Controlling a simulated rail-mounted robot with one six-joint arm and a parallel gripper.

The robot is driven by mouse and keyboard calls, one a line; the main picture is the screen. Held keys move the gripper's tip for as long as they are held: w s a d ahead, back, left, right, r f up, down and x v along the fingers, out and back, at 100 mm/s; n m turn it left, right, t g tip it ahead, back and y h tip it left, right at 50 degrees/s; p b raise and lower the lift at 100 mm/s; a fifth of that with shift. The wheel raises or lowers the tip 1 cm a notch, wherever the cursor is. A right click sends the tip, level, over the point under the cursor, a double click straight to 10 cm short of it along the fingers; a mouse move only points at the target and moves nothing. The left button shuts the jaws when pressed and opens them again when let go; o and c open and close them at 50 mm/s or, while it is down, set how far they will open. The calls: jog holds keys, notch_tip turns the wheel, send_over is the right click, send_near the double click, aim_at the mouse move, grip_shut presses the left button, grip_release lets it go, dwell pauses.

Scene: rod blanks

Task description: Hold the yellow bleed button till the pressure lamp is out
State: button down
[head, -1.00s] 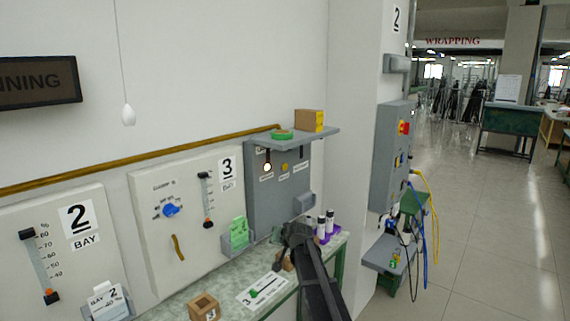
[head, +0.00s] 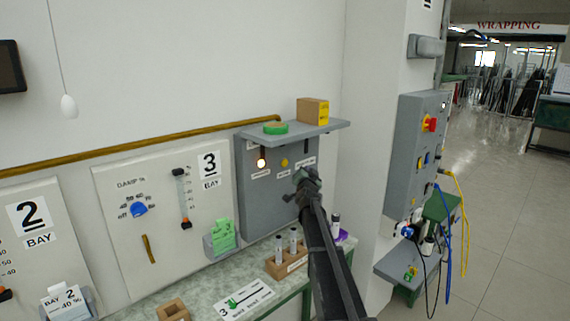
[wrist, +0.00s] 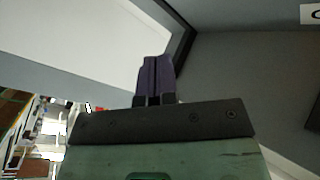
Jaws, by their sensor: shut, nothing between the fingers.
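The yellow bleed button (head: 284,162) is on the grey panel (head: 262,205) under a shelf in the head view. Left of it on the same panel the pressure lamp (head: 262,158) glows. My gripper (head: 303,176) is raised in front of the panel's right part, a little right of and below the button, and looks apart from it. In the wrist view my gripper's fingers (wrist: 155,75) are together with nothing between them. The button and lamp do not show in the wrist view.
A grey shelf (head: 330,127) juts out above the panel, bearing a green tape roll (head: 276,128) and a cardboard box (head: 313,111). Below, the bench holds a wooden rack (head: 287,264) with vials. A grey control box (head: 415,160) with cables is on the pillar at right.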

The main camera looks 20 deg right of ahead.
jog(key=shift+w+a+f, duration=0.1)
jog(key=shift+w+a, duration=0.35)
jog(key=shift+w, duration=0.95)
jog(key=shift+w+a+r, duration=0.1)
jog(key=shift+w+a, duration=0.4)
jog(key=shift+w, duration=0.9)
jog(key=shift+w+a+f, duration=0.1)
jog(key=shift+w+a, duration=0.35)
jog(key=shift+w, duration=0.95)
jog(key=shift+w, duration=0.1)
jog(key=shift+w+a, duration=0.15)
jog(key=shift+w, duration=0.15)
jog(key=shift+w+a, duration=0.15)
jog(key=shift+w, duration=0.2)
dwell(0.7)
dwell(1.1)
jog(key=shift+s+d, duration=0.3)
jog(key=shift+s, duration=0.45)
jog(key=shift+s+d, duration=0.3)
jog(key=shift+s, duration=0.5)
jog(key=shift+s+d, duration=0.3)
jog(key=shift+s, duration=0.45)
jog(key=shift+s+d, duration=0.3)
jog(key=shift+s, duration=0.5)
